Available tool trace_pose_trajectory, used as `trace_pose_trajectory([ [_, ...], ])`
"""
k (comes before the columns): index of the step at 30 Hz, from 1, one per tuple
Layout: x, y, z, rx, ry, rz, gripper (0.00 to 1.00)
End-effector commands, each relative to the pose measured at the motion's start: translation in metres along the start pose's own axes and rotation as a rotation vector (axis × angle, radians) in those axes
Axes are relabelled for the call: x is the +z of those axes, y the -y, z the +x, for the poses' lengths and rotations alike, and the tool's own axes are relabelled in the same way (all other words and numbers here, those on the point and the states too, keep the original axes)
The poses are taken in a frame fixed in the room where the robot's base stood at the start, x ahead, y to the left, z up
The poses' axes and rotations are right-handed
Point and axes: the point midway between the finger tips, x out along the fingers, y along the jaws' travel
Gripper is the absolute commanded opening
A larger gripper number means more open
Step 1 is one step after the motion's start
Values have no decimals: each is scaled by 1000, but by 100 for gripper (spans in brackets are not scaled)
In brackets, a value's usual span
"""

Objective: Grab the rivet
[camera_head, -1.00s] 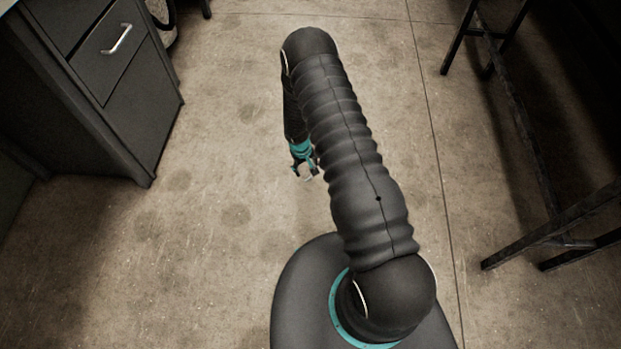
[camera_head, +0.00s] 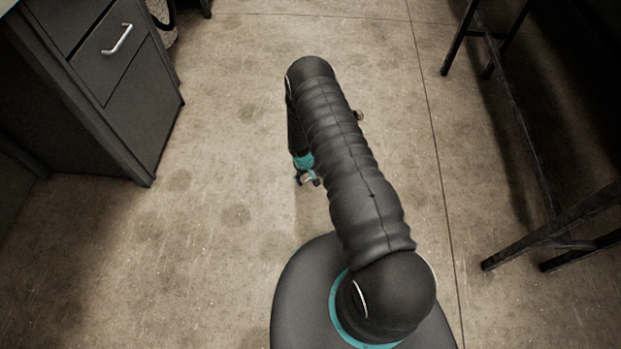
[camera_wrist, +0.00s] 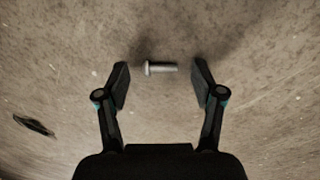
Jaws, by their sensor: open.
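The rivet (camera_wrist: 161,68) is a small silver pin with a wider head at its left end. In the wrist view it lies crosswise on the concrete floor, between my gripper's two fingertips in the picture. My gripper (camera_wrist: 160,84) is open, with a finger on each side of the rivet and visible gaps at both ends. I cannot tell how far the fingertips are above the floor. In the head view my gripper (camera_head: 308,180) is low, left of the arm, and the rivet cannot be made out there.
A dark drawer cabinet (camera_head: 130,95) stands at the left. A black metal frame (camera_head: 520,120) stands at the right. A small dark object (camera_wrist: 34,124) lies on the floor at the left of the wrist view. The floor (camera_head: 220,150) between is mostly clear.

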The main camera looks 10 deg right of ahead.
Motion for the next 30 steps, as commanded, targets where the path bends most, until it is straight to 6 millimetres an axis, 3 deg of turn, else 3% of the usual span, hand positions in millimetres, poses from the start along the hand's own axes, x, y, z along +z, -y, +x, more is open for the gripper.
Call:
trace_pose_trajectory([
  [2,0,0,0,0,0,0,63],
  [7,0,0,0,0,0,-1,26],
  [22,0,-1,-5,0,0,0,26],
  [30,-1,-5,-38,1,-1,1,26],
])
